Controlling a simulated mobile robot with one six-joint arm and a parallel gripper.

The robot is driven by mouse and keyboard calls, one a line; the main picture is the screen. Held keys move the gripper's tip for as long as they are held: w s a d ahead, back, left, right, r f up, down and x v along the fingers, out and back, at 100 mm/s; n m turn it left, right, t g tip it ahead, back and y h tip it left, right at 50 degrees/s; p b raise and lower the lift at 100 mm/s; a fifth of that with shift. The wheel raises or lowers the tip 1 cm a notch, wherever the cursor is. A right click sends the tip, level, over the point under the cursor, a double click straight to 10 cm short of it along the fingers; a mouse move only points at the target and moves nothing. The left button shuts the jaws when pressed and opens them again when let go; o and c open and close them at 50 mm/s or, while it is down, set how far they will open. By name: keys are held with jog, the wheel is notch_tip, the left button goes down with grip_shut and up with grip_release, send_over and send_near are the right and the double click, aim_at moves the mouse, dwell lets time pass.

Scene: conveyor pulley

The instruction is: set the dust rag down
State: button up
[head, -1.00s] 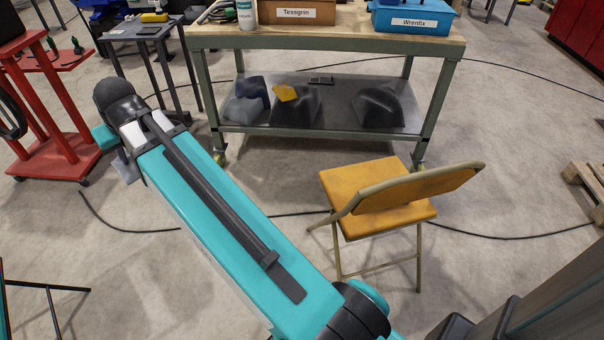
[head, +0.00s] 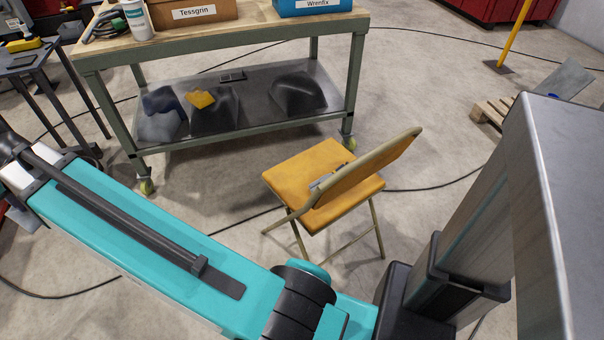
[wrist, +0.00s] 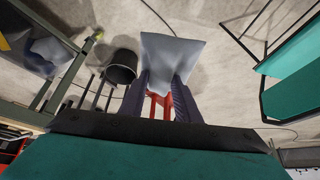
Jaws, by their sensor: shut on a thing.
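The dust rag, a pale grey-blue cloth (wrist: 172,52), is pinched between the two dark fingers of my gripper (wrist: 159,98) in the wrist view. It spreads out beyond the fingertips, above the concrete floor. My gripper is shut on it. In the head view my teal arm reaches to the left edge, and the gripper and rag cannot be made out there.
A workbench (head: 135,48) holds a Tessgrin box (head: 190,14) and a Wrenfix box (head: 305,7); dark draped lumps and a yellow cloth (head: 201,99) lie on its lower shelf. An orange folding chair (head: 290,175) stands in front. The wrist view shows a black bucket (wrist: 122,66).

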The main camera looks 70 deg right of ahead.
jog(key=shift+a, duration=0.1)
